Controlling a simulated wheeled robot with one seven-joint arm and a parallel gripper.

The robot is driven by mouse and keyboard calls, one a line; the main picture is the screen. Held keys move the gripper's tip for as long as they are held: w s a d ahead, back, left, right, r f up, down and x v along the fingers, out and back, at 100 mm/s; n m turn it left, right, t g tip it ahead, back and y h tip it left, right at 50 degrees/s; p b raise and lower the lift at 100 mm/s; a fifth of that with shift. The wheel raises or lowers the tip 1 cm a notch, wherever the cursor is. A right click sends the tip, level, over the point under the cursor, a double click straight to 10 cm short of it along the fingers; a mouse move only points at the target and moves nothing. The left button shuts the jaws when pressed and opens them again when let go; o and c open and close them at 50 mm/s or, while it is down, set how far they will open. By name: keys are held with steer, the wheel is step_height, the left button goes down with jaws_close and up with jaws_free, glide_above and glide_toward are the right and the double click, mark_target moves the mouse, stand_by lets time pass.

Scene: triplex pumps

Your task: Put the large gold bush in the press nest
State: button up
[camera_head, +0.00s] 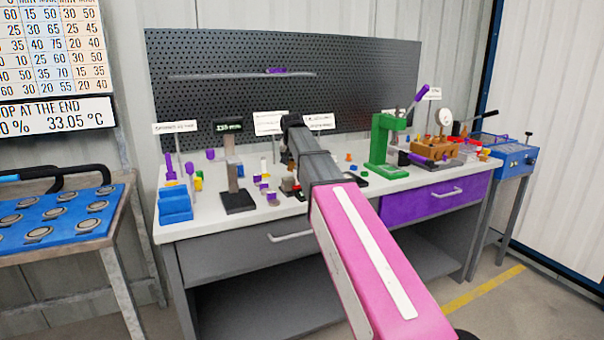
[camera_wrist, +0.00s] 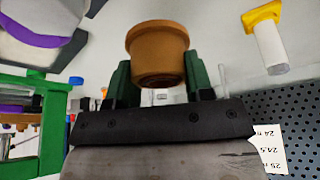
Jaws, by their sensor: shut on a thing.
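The large gold bush (camera_wrist: 157,50) is a brownish-gold, cup-like piece with a wider rim band. In the wrist view it sits between the two green fingers of my gripper (camera_wrist: 158,84), which are shut on it. The bush looks clear of the bench surface. In the head view my arm hides the gripper and bush. The green press (camera_head: 385,142) with a purple lever stands on the right half of the bench. A green frame, probably the same press, shows at the left of the wrist view (camera_wrist: 47,120). I cannot make out the press nest.
The white bench top (camera_head: 345,186) carries several small coloured parts. A grey stand (camera_head: 234,178) and blue block (camera_head: 175,205) stand left. A brown fixture with a gauge (camera_head: 435,146) is right of the press. A perforated panel (camera_head: 350,70) closes the back. A yellow-topped white cylinder (camera_wrist: 268,38) is near the gripper.

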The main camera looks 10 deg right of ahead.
steer(key=shift+f, duration=2.5)
steer(key=shift+f, duration=0.15)
steer(key=o, duration=1.1)
